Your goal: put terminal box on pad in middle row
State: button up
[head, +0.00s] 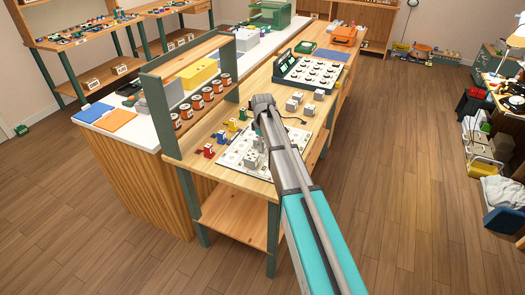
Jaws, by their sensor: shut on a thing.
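My gripper (257,126) is at the far end of my arm, pointing down over the right side of a white board with round pads (232,158). It is shut on a small grey terminal box (258,143), mostly hidden by my arm. I cannot tell whether this box touches the board. Another grey box (250,160) stands on the board just in front. The pad rows are too small and too covered to tell which are free. Several more grey boxes (293,104) stand on the bench behind my gripper, to the right.
Red, blue and yellow small parts (209,151) line the board's left edge. A shelf with orange-labelled jars (208,94) rises at the left. A tilted panel of dials (310,71) stands farther back. Bare wood (250,183) shows at the bench's front.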

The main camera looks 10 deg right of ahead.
jog(key=shift+f+b, duration=0.95)
jog(key=shift+f, duration=0.3)
jog(key=shift+f, duration=0.15)
jog(key=o, duration=1.1)
jog(key=shift+r, duration=0.2)
notch_tip(320, 180, up, 12)
jog(key=p, duration=1.2)
jog(key=shift+s, duration=0.1)
jog(key=s+m, duration=1)
jog(key=s, duration=1.9)
jog(key=shift+m, duration=0.4)
